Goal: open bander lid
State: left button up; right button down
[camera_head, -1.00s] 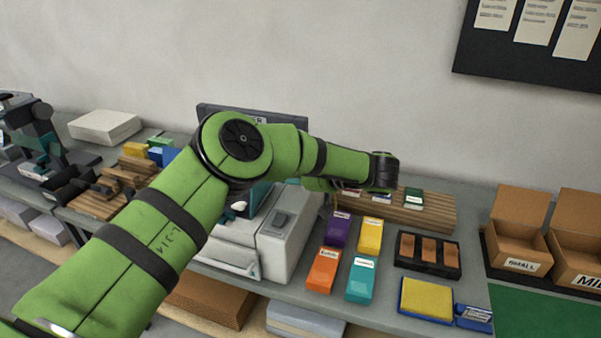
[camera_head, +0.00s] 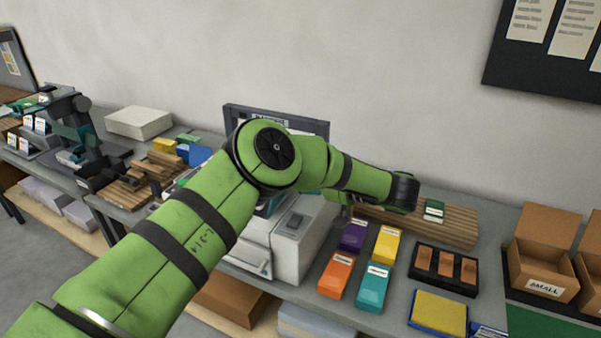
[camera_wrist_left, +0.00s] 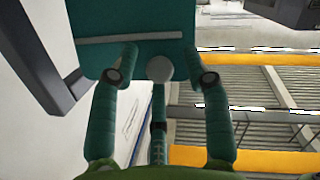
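The bander, a pale grey machine (camera_head: 305,240) with a dark upright frame (camera_head: 310,126) at its back, stands behind my left arm. The arm hides much of its middle; only a little teal shows there. In the left wrist view, a teal panel (camera_wrist_left: 130,22) with a pale strip carries a round grey knob (camera_wrist_left: 159,68). My left gripper (camera_wrist_left: 160,76) is open, its teal fingertips on either side of the knob with gaps visible. Whether a third, middle finger touches anything, I cannot tell. My right gripper is in neither view.
Purple, yellow, orange and teal boxes (camera_head: 372,288) stand right of the bander. Beyond are a black tray (camera_head: 418,276), a yellow-topped pad (camera_head: 438,314) and an open carton (camera_head: 543,268). Wooden strips (camera_head: 125,194) lie to the left. A dark bar (camera_wrist_left: 62,100) flanks the teal panel.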

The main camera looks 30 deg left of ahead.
pick_arm(q)
jog(key=shift+r, duration=0.1)
jog(key=v, duration=1.2)
